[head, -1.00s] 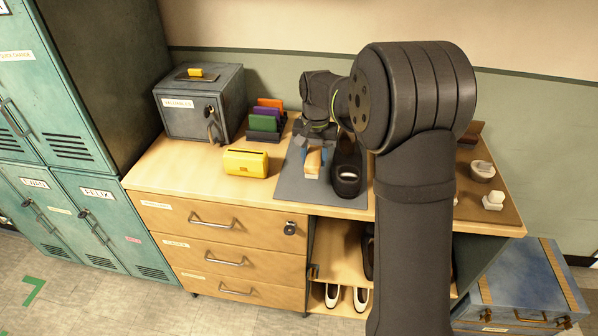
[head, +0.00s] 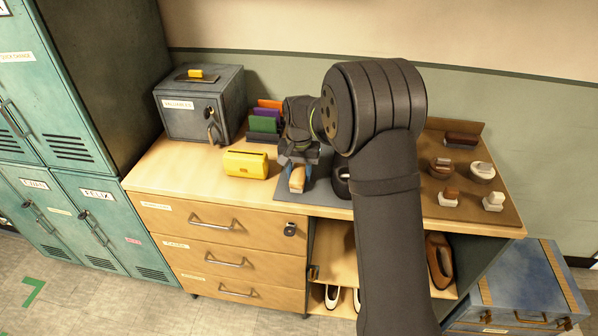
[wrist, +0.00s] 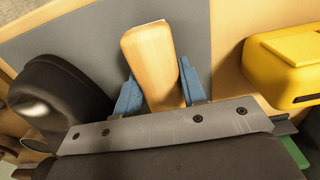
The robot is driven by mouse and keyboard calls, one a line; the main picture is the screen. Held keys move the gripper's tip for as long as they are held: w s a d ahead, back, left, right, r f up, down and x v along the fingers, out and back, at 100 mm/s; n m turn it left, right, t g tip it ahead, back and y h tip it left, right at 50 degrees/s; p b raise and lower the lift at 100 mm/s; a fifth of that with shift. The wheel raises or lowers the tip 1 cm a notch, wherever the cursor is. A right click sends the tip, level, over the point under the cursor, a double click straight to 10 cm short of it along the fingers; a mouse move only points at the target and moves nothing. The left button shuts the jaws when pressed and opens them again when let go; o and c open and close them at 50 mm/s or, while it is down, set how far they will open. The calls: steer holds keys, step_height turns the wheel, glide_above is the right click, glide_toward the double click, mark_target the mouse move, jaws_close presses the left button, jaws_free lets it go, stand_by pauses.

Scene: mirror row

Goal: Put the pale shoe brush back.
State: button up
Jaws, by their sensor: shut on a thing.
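The pale shoe brush (head: 297,179) has a light wooden back. My gripper (head: 298,163) is shut on it, above the left part of the grey mat (head: 322,192). In the wrist view the brush (wrist: 153,65) sits between the blue fingers of my gripper (wrist: 160,95), and its wooden back faces the camera. The bristles are mostly hidden. I cannot tell whether the brush touches the mat. The brown tray (head: 430,207) on the right end of the counter holds several shoe-care pieces.
A dark shoe (head: 341,181) stands right of the brush, partly behind my arm. A yellow case (head: 246,164) is close on the left. Coloured folders (head: 263,124) stand behind it, and a grey lockbox (head: 200,105) is at the back left. The wooden counter front is clear.

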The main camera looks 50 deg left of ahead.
mark_target(299, 170)
steer(key=o, duration=1)
steer(key=shift+f, duration=0.1)
steer(key=shift+o, duration=0.2)
step_height(299, 170, up, 12)
steer(key=shift+r, duration=0.2)
steer(key=shift+f, duration=0.15)
step_height(299, 170, down, 12)
steer(key=shift+r, duration=2)
steer(key=shift+f, duration=0.15)
